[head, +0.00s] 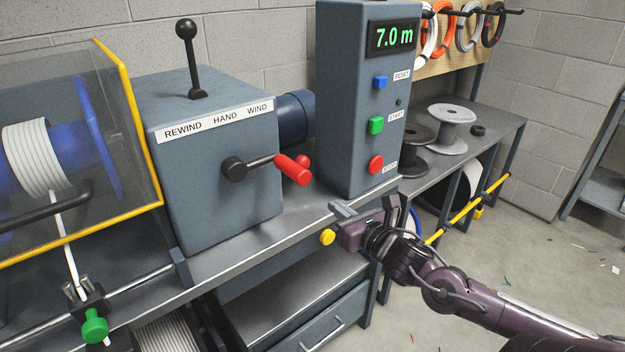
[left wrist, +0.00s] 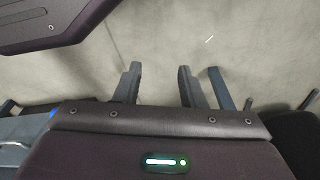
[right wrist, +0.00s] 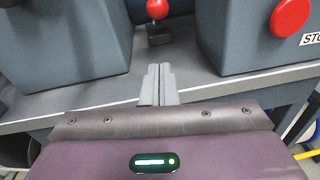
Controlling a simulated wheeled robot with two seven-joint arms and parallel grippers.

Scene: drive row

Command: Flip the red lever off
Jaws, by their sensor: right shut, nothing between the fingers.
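The red lever has a ball knob (right wrist: 157,9) on a short stem above a dark base, on the bench between two grey-blue housings in the right wrist view. In the head view only a bit of its red knob (head: 304,160) shows behind the red crank grip, so its tilt is hard to judge. My right gripper (head: 342,209) is at the bench's front edge, shut and empty. In the right wrist view its fingertips (right wrist: 158,68) point toward the lever's base, apart from it. My left gripper (left wrist: 158,72) shows only in its own wrist view, open and empty over the floor.
The crank's red grip (head: 291,170) sticks out from the rewind housing (head: 215,195). The counter box (head: 350,130) with its red stop button (head: 376,165) stands right of the lever. A black-knobbed lever (head: 188,60) stands on the housing.

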